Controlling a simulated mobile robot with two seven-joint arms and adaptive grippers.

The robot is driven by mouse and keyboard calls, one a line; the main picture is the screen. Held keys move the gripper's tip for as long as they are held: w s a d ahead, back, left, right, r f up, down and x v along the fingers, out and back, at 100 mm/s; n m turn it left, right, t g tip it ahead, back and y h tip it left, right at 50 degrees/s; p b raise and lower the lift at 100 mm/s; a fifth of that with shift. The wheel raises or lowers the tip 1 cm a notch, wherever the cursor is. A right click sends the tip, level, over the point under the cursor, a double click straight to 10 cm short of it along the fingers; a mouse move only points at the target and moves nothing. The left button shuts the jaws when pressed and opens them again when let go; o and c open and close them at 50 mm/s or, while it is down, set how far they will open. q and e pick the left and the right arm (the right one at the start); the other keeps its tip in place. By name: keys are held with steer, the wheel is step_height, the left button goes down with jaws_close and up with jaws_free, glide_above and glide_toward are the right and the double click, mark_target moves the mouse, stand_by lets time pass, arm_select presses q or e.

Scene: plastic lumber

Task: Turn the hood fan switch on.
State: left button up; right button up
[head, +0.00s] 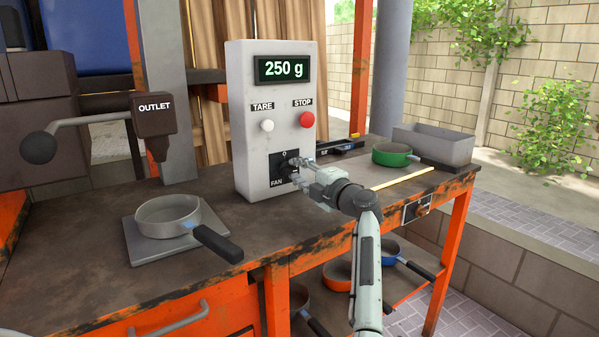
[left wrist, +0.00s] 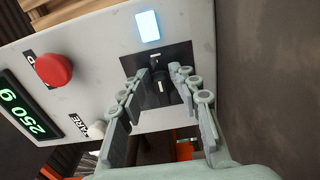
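The fan switch (head: 282,170) is a dark knob on a black plate marked FAN, low on the front of a grey control box (head: 240,140). My left gripper (head: 295,170) is in front of the plate and partly covers the knob in the head view. In the left wrist view the knob (left wrist: 160,88), with a pale mark, sits between the spread fingertips of my left gripper (left wrist: 162,72). I cannot tell whether the fingers touch it. A glowing white rectangle (left wrist: 148,26) is on the box beside the plate. My right gripper is not in view.
The box carries a 250 g display (head: 284,68), a white TARE button (head: 267,126) and a red STOP button (head: 304,119). A pan (head: 165,212) sits on a plate at left, below the OUTLET block (head: 154,114). A green pan (head: 392,155) and grey bin (head: 435,143) are at right.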

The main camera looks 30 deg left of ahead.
arm_select(q)
steer(key=v, duration=1.2)
stand_by(0.3)
